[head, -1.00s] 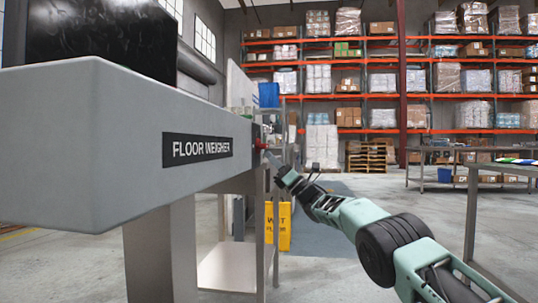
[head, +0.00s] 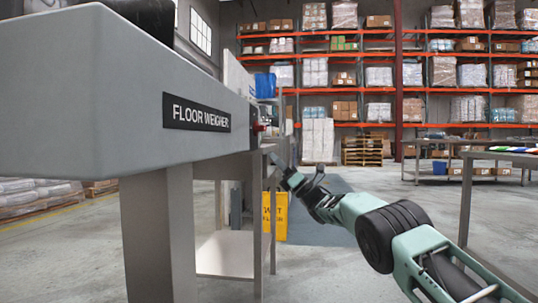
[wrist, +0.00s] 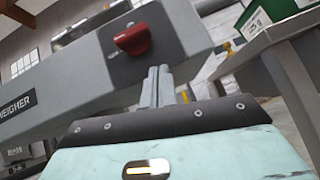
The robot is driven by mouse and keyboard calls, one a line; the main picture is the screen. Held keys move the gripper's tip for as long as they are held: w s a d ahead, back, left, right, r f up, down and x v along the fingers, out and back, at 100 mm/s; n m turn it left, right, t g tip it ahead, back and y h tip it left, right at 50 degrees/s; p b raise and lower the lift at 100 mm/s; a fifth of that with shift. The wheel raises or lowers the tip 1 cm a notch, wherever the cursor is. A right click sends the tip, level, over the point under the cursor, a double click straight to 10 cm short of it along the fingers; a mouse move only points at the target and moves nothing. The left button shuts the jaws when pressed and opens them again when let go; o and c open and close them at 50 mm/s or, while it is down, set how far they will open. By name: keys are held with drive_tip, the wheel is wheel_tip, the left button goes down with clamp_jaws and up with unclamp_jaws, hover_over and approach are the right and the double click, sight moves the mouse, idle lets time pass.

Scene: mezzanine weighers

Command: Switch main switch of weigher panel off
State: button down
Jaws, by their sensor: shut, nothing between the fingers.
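The weigher panel (head: 90,95) is a long grey housing labelled "FLOOR WEIGHER", at the left of the head view. Its main switch (head: 258,127) is a small red knob on the far end face. In the wrist view the red switch (wrist: 132,38) sits on a dark plate (wrist: 140,55), with lettering partly hidden by the knob. My gripper (head: 273,158) is just below and right of the switch in the head view. In the wrist view its closed, empty fingers (wrist: 158,78) point toward the end face, below and right of the knob. Contact cannot be told.
A steel stand (head: 160,235) with a lower shelf (head: 225,254) supports the housing. A yellow wet-floor sign (head: 281,216) stands behind my gripper. In the wrist view a green box (wrist: 268,22) is at the upper right. Open floor lies around my arm; a table (head: 500,156) is at right.

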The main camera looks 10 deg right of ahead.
drive_tip(key=w+p+v, duration=0.1)
drive_tip(key=v, duration=0.6)
drive_tip(key=shift+p, duration=0.35)
drive_tip(key=shift+d+f, duration=0.1)
